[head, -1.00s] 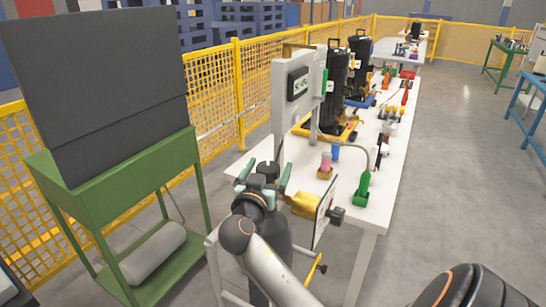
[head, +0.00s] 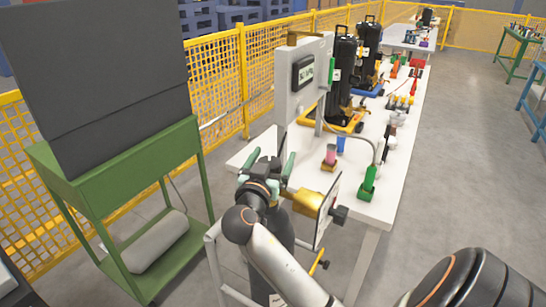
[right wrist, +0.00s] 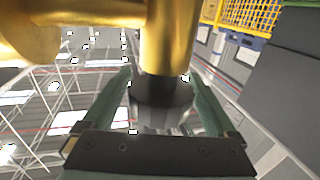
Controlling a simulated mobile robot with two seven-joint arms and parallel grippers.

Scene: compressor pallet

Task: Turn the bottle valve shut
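The gas bottle (head: 277,232) is dark grey and stands upright in a light frame. Its black valve knob (head: 263,166) is on top, with a brass fitting (head: 307,201) to its right. My right gripper (head: 266,170) is at the knob, one green finger on each side of it. In the right wrist view the black knob (right wrist: 161,92) lies between the fingers of the gripper (right wrist: 160,88), under the brass body (right wrist: 168,35). The fingers are wide apart and close beside the knob; contact is not clear. My left gripper is not in view.
A white bench (head: 376,210) with a grey display panel (head: 303,75), black compressors and small parts runs back to the right. A green stand (head: 130,185) with a dark panel is at the left. A yellow mesh fence (head: 215,85) lies behind. Clear floor is at the right.

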